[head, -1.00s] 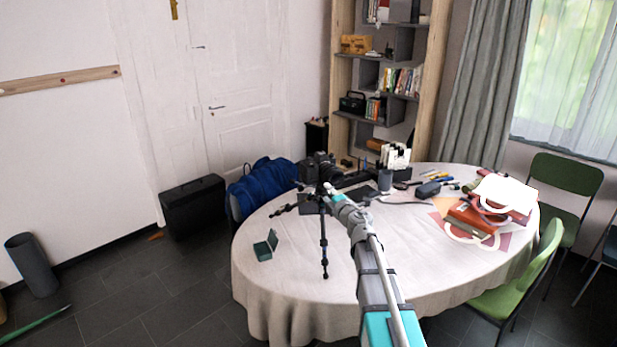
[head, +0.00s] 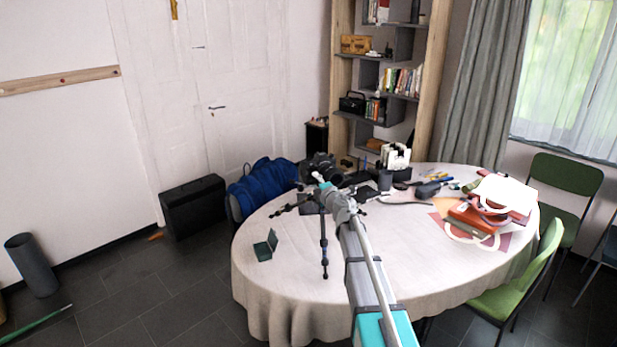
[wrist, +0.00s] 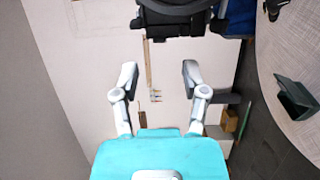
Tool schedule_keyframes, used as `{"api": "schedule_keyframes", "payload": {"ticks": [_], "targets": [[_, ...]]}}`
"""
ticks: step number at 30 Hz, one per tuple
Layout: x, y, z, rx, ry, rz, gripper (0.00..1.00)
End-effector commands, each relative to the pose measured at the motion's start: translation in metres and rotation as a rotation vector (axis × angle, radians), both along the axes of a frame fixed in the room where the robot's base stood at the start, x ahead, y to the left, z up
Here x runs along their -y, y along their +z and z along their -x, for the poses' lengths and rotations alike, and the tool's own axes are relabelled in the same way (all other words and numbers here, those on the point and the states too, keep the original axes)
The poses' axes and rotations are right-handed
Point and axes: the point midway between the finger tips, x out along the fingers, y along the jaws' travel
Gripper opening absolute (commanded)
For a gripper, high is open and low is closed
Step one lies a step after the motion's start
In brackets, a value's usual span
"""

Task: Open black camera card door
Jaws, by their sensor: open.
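The black camera (head: 320,163) sits on top of a black tripod (head: 323,245) that stands on the round table. In the wrist view the camera (wrist: 180,18) shows at the top edge, partly cut off. Its card door cannot be made out in either view. My gripper (wrist: 159,76) is open and empty, its two fingers apart and pointing towards the camera. In the wrist view a gap shows between the fingertips and the camera. In the head view my gripper (head: 322,181) is small and overlaps the camera's lower edge.
The table (head: 290,285) has a pale cloth. A small open green box (head: 265,246) lies at its left. A blue bag (head: 262,183) is behind, left.

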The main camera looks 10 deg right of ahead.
Motion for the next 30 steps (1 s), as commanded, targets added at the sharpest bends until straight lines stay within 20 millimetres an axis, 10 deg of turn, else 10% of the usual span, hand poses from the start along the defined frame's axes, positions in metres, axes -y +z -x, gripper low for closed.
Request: {"api": "schedule_keyframes", "payload": {"ticks": [10, 25, 30], "targets": [[-0.012, 0.000, -0.044, 0.000, 0.001, 0.000, 0.57], [-0.014, 0.000, -0.052, 0.000, 0.000, 0.000, 0.57], [-0.014, 0.000, -0.052, 0.000, 0.000, 0.000, 0.27]]}}
